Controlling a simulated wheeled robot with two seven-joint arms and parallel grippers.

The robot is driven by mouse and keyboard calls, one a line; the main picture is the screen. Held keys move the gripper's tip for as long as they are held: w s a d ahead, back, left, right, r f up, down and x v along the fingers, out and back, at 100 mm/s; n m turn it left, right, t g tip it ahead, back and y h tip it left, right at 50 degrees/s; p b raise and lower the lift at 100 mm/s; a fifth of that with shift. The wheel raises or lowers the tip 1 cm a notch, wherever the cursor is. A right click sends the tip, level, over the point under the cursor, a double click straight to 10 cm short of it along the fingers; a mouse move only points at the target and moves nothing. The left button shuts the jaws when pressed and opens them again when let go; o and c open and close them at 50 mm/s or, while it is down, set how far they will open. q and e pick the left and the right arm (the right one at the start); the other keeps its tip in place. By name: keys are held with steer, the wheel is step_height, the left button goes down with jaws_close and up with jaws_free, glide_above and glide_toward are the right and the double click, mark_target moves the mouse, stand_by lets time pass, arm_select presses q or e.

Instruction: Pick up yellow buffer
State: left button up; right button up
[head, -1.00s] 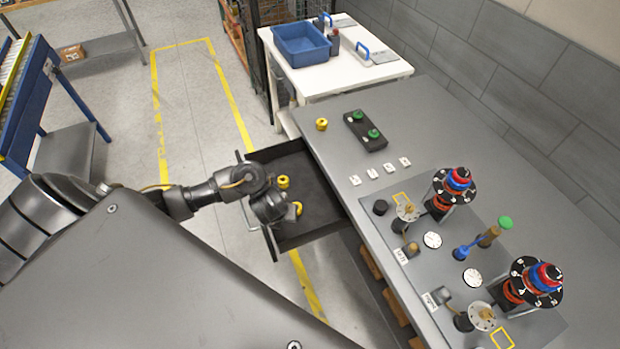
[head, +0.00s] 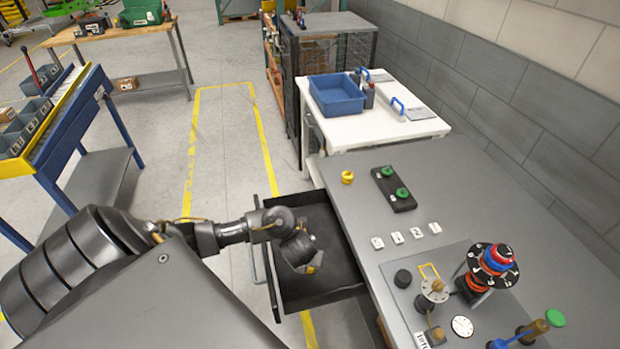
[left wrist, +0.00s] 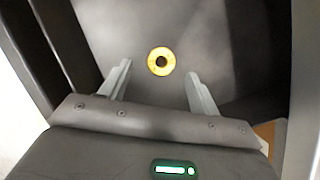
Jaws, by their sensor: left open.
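A yellow buffer, a ring with a dark centre hole (left wrist: 161,61), lies on the dark floor of the open drawer (head: 330,283) in the left wrist view. My left gripper (left wrist: 158,74) is open, its two fingers apart on either side of the ring in the picture; it holds nothing. In the head view my left gripper (head: 306,264) is over the drawer and hides most of what lies below it. A small yellow patch shows at its tip; I cannot tell whether it is the buffer. Another yellow buffer (head: 347,177) stands on the grey table. My right gripper is not in view.
The drawer walls surround my left gripper. The grey table (head: 455,212) beside it carries a black block (head: 394,190) with green knobs, white number tags (head: 397,238) and a fixture with dials. A white table (head: 390,125) with a blue bin (head: 337,96) stands behind.

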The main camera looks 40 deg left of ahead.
arm_select(q)
steer(key=shift+f, duration=0.1)
steer(key=b+x, duration=0.3)
steer(key=x, duration=0.2)
steer(key=shift+s+d, duration=0.1)
steer(key=shift+d, duration=0.1)
steer(key=c, duration=1.1)
steer(key=shift+o, duration=0.2)
